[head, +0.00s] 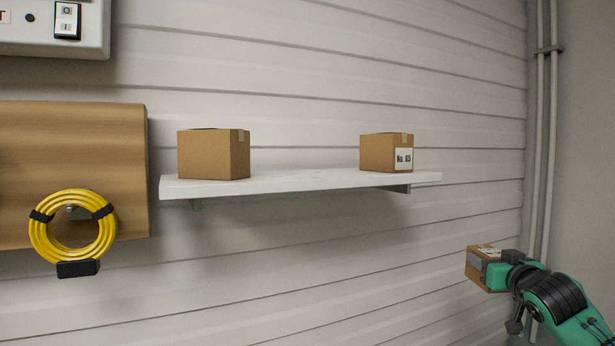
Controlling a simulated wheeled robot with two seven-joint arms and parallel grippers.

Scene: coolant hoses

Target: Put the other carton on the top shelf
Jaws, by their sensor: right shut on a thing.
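A white wall shelf (300,184) crosses the middle of the head view. A plain brown carton (205,155) stands near its left end. A second carton (378,152), labelled "No. 65", stands near its right end. My right gripper (488,270) is shut on another small brown carton (474,266), at the lower right, below and to the right of the shelf. The gripper hides part of this held carton; a pale patch shows on its top. My left gripper is not in view.
The shelf is bare between its two cartons. A coiled yellow hose (42,246) hangs on a wooden board (85,150) at the left. A grey switch box (35,40) is at the upper left. Grey pipes (540,130) run vertically near the right corner.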

